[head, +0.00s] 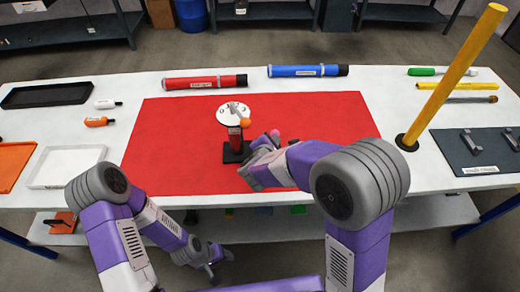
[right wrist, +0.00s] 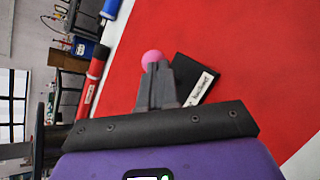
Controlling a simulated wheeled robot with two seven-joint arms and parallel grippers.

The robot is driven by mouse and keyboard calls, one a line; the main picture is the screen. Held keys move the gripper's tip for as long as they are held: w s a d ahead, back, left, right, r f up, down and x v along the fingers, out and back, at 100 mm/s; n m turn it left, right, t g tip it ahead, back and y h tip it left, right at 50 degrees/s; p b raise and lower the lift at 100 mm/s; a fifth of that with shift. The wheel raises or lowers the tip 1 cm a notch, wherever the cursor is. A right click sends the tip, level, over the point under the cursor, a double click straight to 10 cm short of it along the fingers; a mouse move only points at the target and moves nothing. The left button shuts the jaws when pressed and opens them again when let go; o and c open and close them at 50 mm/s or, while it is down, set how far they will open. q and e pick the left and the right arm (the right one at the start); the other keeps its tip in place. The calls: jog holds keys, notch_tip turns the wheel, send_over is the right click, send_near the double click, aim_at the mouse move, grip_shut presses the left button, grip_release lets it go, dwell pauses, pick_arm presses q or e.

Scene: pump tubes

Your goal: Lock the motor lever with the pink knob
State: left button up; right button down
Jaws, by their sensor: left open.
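The motor stand (head: 234,140) stands on the red mat, with a white disc (head: 236,114) on top, a red body, an orange knob (head: 245,122) and a black base. The pink knob (head: 275,133) is to its right, beside my right gripper (head: 258,150). In the right wrist view the pink knob (right wrist: 152,58) shows right at the tips of my right gripper (right wrist: 158,72), whose fingers look together. Whether they grip the knob or its lever is unclear; the lever is hidden. My left gripper (head: 212,264) is open and empty, low in front of the table.
The red mat (head: 165,130) is mostly clear. Red (head: 205,82) and blue (head: 305,71) tubes lie behind it. A tall yellow post (head: 450,80) stands at right, near a dark tool board (head: 475,150). Trays (head: 65,166) lie at left.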

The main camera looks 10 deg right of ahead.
jog(key=shift+r+p, duration=0.5)
jog(key=shift+r, duration=0.3)
jog(key=a+f+p+v, duration=0.1)
jog(key=p+v, duration=0.1)
jog(key=v, duration=1.1)
jog(key=shift+s+a, duration=0.3)
jog(key=shift+s, duration=0.1)
